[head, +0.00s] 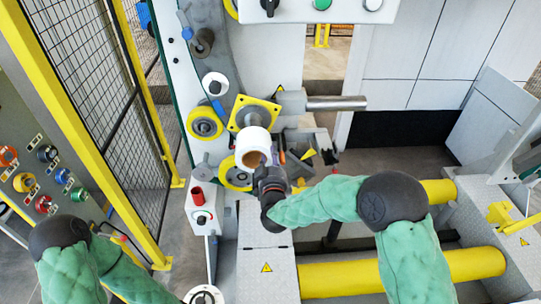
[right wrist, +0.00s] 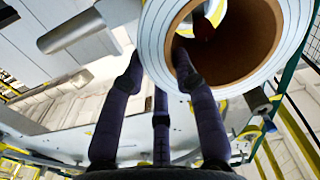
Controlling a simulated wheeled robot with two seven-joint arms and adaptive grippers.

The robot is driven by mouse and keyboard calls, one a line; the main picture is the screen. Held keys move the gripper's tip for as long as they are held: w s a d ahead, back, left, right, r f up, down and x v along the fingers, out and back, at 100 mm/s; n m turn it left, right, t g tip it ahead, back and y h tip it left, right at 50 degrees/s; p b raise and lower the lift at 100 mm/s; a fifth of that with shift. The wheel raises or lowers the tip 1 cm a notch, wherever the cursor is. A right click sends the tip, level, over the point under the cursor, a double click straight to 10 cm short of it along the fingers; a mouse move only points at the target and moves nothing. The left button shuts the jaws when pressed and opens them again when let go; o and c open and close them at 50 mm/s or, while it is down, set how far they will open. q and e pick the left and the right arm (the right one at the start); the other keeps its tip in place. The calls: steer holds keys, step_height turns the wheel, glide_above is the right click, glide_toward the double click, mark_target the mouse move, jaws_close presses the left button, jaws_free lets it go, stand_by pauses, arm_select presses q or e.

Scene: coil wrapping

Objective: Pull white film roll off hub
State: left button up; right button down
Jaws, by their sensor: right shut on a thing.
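The white film roll (head: 256,138) has a brown cardboard core and sits in front of a yellow square plate (head: 243,106) on the machine. In the right wrist view the roll (right wrist: 158,38) fills the top, its open core facing me. My right gripper (head: 266,172) is shut on the roll's near rim. In the wrist view one finger of the gripper (right wrist: 158,62) lies outside the wall and another at the core opening. The hub is hidden, so I cannot tell how far the roll sits on it. My left gripper is out of view; only its arm shows at lower left.
Yellow-rimmed rollers (head: 205,123) stand left of the roll. A bare metal shaft (head: 336,103) sticks out to its right. A red-topped control box (head: 203,208) is below left. Thick yellow rollers (head: 400,272) lie at lower right. A mesh fence and button panel (head: 40,170) bound the left.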

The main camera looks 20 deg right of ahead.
steer(key=shift+s+a+r, duration=0.1)
steer(key=shift+s+a, duration=0.1)
steer(key=shift+s, duration=0.75)
steer(key=shift+s+a+r, duration=0.1)
steer(key=shift+s+a, duration=0.05)
steer(key=shift+s, duration=0.85)
steer(key=shift+s+a, duration=0.2)
steer(key=shift+s, duration=0.75)
